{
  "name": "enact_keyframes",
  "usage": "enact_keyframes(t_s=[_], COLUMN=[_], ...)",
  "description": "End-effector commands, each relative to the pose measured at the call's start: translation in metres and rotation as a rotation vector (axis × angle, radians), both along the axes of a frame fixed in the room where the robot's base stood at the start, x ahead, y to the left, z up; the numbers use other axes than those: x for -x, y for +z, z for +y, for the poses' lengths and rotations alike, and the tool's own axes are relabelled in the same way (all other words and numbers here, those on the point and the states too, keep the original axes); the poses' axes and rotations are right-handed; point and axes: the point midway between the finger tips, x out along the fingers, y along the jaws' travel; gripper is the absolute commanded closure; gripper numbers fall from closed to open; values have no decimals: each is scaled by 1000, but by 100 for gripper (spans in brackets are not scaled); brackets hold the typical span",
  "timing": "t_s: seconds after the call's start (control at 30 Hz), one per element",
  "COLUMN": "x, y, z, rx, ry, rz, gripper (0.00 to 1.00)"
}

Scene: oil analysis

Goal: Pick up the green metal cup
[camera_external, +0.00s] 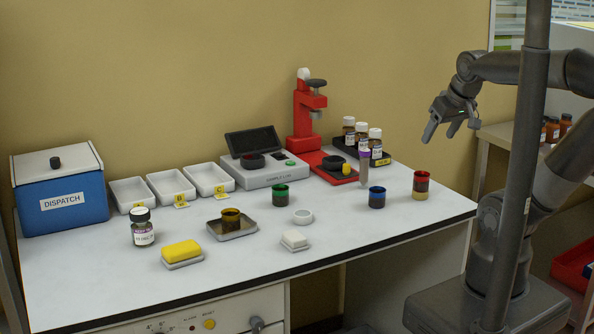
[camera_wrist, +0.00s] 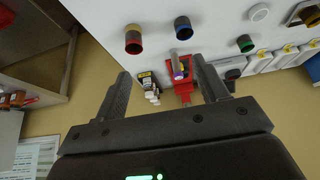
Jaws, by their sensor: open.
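The green metal cup (camera_external: 280,195), dark with a green rim, stands upright near the middle of the table. In the wrist view the green-rimmed cup (camera_wrist: 245,43) is at the upper right, beyond my right finger. My gripper (camera_external: 448,134) is open and empty, raised above and beyond the table's right end, well apart from the cup. Its two fingers (camera_wrist: 165,95) show spread in the wrist view.
A blue-rimmed cup (camera_external: 377,197) and a red-rimmed cup (camera_external: 421,185) stand right of the green cup. A purple-capped tube (camera_external: 364,166) stands behind them. The red press (camera_external: 304,120) stands behind.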

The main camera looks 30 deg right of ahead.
Motion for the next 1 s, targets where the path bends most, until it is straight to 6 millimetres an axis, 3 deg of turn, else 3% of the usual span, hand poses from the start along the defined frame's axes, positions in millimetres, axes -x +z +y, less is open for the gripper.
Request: enact_keyframes(t_s=[0.27,0.53,0.77,1.0], x=[-65,-143,-203,-252], y=[8,-2,-30,-74], z=[30,83,143,213], rx=[6,13,19,22], ry=[88,193,284,374], rz=[26,50,70,89], gripper=[33,33,33,33])
